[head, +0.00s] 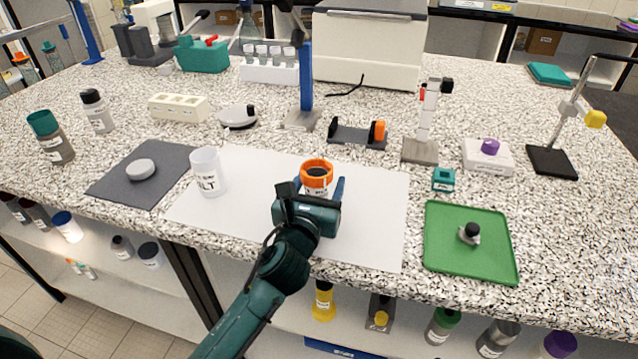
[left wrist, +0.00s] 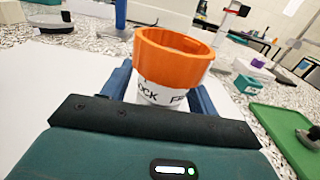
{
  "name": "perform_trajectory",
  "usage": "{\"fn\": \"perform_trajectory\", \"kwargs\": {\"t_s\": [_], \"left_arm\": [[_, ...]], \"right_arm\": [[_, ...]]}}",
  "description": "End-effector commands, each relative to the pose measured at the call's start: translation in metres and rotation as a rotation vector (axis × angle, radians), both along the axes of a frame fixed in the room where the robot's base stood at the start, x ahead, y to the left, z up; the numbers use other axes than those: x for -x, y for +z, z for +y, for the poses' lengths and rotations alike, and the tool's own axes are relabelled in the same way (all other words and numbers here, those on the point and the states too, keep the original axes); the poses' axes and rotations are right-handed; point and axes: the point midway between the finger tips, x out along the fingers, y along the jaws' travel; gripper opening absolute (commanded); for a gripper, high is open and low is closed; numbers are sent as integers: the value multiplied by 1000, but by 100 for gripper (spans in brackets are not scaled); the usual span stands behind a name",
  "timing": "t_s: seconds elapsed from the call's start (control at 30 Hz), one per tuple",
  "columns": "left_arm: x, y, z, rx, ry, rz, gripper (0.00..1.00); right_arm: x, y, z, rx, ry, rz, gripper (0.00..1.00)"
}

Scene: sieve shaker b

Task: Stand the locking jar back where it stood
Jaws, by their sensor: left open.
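The locking jar (head: 316,172) is a white jar with a wide orange collar, open at the top. It stands upright on the white sheet (head: 250,220) on the speckled bench. In the left wrist view the jar (left wrist: 172,65) shows part of a label reading "OCK". My left gripper (head: 320,190) is open, with its blue fingers on either side of the jar's lower body. In the left wrist view I cannot tell whether the fingers touch it. The jar's base is hidden behind the gripper. My right gripper is out of view.
A translucent white jar (head: 207,172) stands left on the sheet, beside a dark mat (head: 125,188) holding a grey disc (head: 141,169). A green tray (head: 470,265) with a small knobbed item lies right. A black holder with an orange end (head: 357,135) stands behind.

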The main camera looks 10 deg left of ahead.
Motion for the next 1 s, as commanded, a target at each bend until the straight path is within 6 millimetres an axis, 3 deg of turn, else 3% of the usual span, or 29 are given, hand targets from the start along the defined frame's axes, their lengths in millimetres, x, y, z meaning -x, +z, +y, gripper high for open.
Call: {"fn": "perform_trajectory", "kwargs": {"t_s": [0.27, 0.7, 1.0], "left_arm": [[6, 2, 1, 0, 0, 1, 59], [93, 1, 7, 1, -1, 3, 59], [119, 3, 9, 2, 0, 0, 59]], "right_arm": [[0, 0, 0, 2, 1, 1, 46], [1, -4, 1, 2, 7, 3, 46], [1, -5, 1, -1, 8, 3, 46]]}}
